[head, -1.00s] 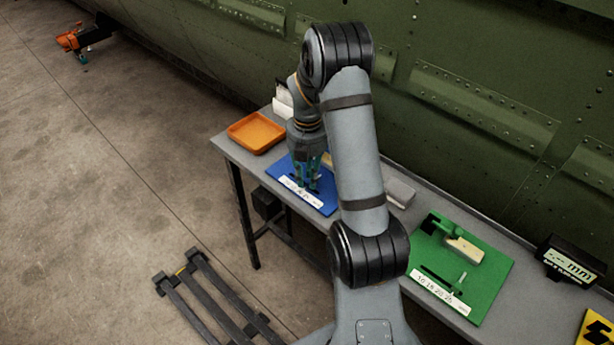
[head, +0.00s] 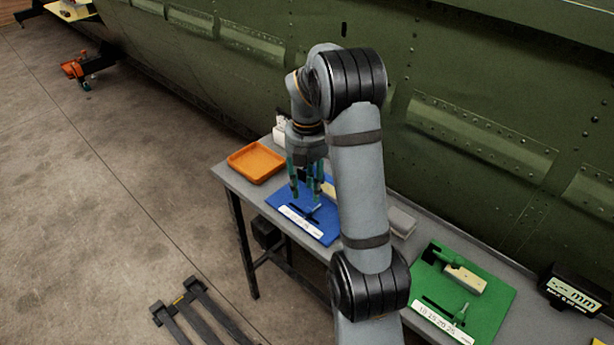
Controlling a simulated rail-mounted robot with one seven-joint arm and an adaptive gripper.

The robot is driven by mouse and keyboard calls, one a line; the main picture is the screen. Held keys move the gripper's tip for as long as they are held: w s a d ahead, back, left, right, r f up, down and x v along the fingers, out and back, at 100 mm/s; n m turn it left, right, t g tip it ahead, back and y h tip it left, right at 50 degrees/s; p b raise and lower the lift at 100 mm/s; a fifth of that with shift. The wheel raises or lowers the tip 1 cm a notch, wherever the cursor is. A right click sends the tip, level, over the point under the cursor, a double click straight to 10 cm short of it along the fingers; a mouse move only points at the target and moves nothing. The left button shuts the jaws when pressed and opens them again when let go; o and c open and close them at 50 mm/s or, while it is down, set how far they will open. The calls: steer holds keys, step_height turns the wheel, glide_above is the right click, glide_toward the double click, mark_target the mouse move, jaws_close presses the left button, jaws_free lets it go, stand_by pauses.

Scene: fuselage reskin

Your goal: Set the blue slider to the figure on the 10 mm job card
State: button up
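The blue slider board (head: 328,229) lies on the bench with a white number scale (head: 300,222) along its front edge. A dark slot and a small blue slider knob (head: 313,211) show just behind the scale. The knob's exact position against the figures is too small to read. My gripper (head: 305,198) hangs over the board, pointing down, with its two teal fingers apart and nothing visible between them. The fingers appear above the board, near the knob. A white upright item (head: 279,130) behind the orange tray is partly hidden by my arm; no job card figure is readable.
An orange tray (head: 256,162) sits at the bench's left end. A green slider board (head: 487,312) and a black "mm" display (head: 572,288) stand to the right. A grey block (head: 402,222) lies between the boards. The green fuselage wall rises behind the bench (head: 225,174).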

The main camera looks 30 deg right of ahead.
mark_target(307, 210)
steer(key=shift+r, duration=2.2)
step_height(307, 210, down, 12)
steer(key=shift+f, duration=0.15)
steer(key=shift+w+a+r, duration=0.1)
steer(key=shift+w+r, duration=0.1)
steer(key=shift+r, duration=0.3)
steer(key=shift+w+r, duration=0.2)
steer(key=shift+r, duration=0.3)
steer(key=shift+s+r, duration=0.15)
steer(key=shift+r, duration=0.4)
steer(key=shift+f, duration=0.15)
